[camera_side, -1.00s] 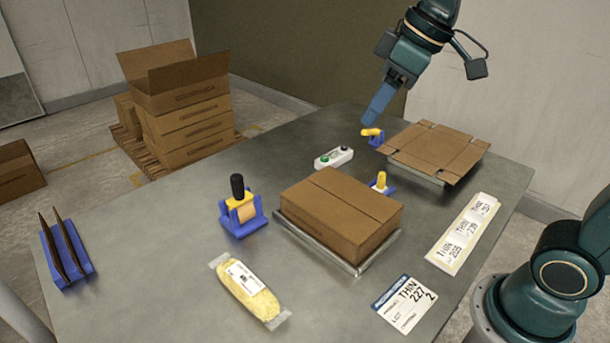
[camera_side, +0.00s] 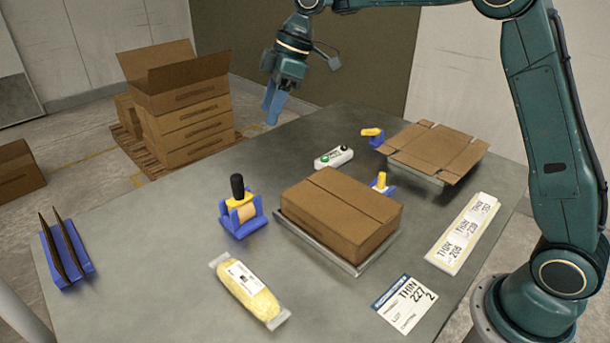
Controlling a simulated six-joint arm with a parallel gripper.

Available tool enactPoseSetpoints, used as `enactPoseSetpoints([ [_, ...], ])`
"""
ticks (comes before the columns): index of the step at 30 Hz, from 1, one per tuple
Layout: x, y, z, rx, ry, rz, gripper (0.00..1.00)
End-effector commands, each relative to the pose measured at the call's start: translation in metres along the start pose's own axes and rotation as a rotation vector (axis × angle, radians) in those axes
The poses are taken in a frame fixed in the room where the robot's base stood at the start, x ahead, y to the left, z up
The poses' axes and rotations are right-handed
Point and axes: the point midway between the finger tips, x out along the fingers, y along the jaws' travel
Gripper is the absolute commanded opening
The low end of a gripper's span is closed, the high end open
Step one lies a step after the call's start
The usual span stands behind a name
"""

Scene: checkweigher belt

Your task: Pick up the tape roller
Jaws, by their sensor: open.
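The tape roller (camera_side: 241,208) stands upright in a blue holder on the grey table, left of the closed carton. It has a black handle on top, a yellow frame and a tan roll of tape. My gripper (camera_side: 272,112) has blue fingers pointing down. It is open and empty, above the far edge of the table, beyond the tape roller and a little to its right in the picture. Nothing hides the tape roller.
A closed carton (camera_side: 342,214) sits on a metal plate right of the tape roller. A bagged yellow product (camera_side: 249,290) lies in front. Blue-racked dark sheets (camera_side: 66,250) stand left.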

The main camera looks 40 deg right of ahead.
Motion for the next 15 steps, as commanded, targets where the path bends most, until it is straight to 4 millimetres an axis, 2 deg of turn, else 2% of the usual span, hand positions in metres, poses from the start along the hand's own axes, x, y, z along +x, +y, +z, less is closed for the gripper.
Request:
enactPoseSetpoints([
  [1,0.011,0.008,-0.002,-0.025,-0.001,-0.014,0.52],
  [9,0.062,0.038,-0.006,-0.175,0.001,-0.077,0.52],
  [15,0.086,0.049,-0.006,-0.244,0.005,-0.104,0.52],
])
